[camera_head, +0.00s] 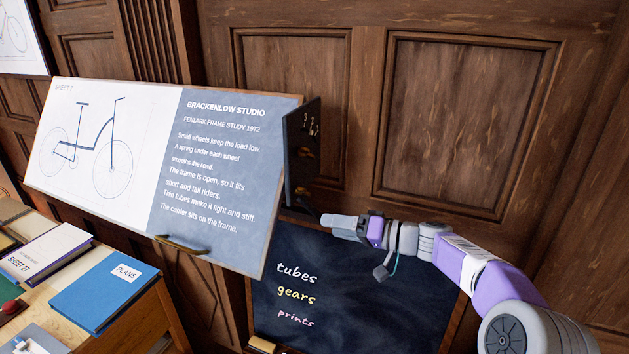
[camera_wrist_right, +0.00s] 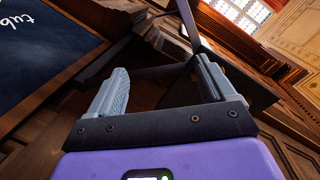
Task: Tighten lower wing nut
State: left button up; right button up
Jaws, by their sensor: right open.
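The tilted drafting board (camera_head: 225,200) shows a bicycle drawing and a blue text panel. A dark side plate (camera_head: 303,125) stands at its right edge. On the plate are two small brass pieces that look like wing nuts, the upper one (camera_head: 305,152) and the lower one (camera_head: 302,191). My right gripper (camera_head: 328,220) is just below and right of the lower wing nut, apart from it. In the right wrist view my right gripper (camera_wrist_right: 160,76) is open, with dark bars beyond its fingers and nothing clearly held. I cannot make out the wing nut there. My left gripper is out of view.
A framed chalkboard (camera_head: 360,300) with chalk words is behind and below my right arm. Wood panelling (camera_head: 465,120) closes the back. Small hooks (camera_head: 312,125) sit high on the plate. A desk at lower left holds a blue PLANS folder (camera_head: 105,290) and books (camera_head: 48,252).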

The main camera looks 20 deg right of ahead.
jog(key=n+y, duration=0.1)
jog(key=n, duration=0.1)
send_near(309, 193)
jog(key=a, duration=0.1)
jog(key=shift+t, duration=0.4)
jog(key=p+x, duration=0.2)
jog(key=x, duration=0.6)
jog(key=shift+d+f, duration=0.1)
jog(key=shift+f, duration=0.05)
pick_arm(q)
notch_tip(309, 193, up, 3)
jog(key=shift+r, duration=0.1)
pick_arm(e)
jog(key=c, duration=1.1)
jog(key=shift+o, duration=0.2)
jog(key=shift+m, duration=0.3)
